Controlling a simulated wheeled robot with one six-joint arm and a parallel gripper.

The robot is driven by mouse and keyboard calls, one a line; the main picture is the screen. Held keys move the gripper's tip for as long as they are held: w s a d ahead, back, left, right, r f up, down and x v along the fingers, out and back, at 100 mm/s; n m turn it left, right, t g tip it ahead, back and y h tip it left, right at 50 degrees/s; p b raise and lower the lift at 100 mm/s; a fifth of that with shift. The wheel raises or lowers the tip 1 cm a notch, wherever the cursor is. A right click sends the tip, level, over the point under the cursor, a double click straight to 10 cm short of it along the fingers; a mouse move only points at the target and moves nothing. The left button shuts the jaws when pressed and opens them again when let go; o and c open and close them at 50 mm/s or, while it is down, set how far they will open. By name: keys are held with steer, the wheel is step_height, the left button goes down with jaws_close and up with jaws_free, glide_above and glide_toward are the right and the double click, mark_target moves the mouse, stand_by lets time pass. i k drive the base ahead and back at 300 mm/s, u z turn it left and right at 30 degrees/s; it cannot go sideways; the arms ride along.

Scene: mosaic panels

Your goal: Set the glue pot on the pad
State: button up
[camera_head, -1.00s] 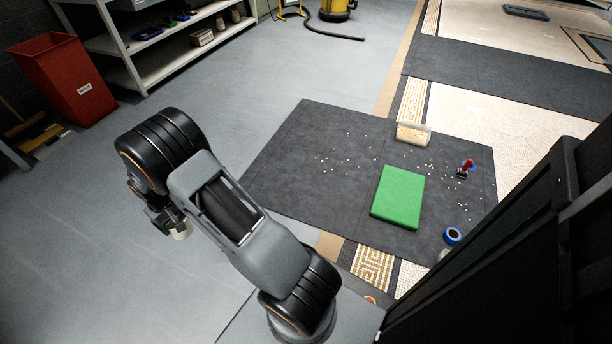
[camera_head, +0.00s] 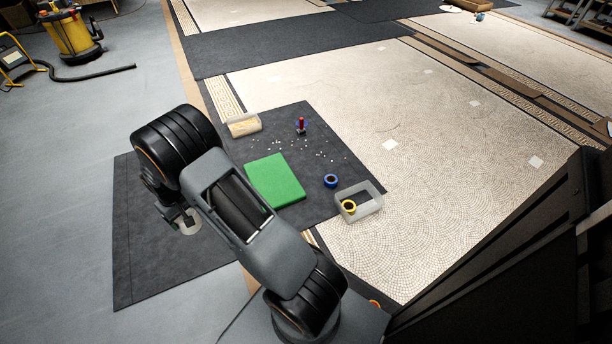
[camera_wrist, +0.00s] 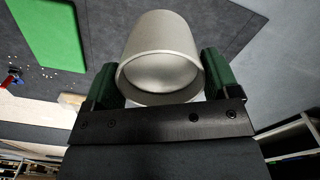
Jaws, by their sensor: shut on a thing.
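The glue pot (camera_wrist: 160,50) is a pale grey, round pot. My gripper (camera_wrist: 160,82) is shut on it, with one dark green finger on each side. In the head view the pot (camera_head: 189,224) shows partly below my gripper (camera_head: 172,206), over the left part of the dark mat. The pad (camera_head: 276,181) is a flat green rectangle on the mat, right of my gripper, with nothing on it. It also shows at the upper left of the wrist view (camera_wrist: 46,32). The pot is apart from the pad.
A yellow vacuum (camera_head: 72,37) stands far left.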

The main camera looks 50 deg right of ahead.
mark_target(282, 184)
steer(key=z, duration=1.15)
steer(key=i, duration=1)
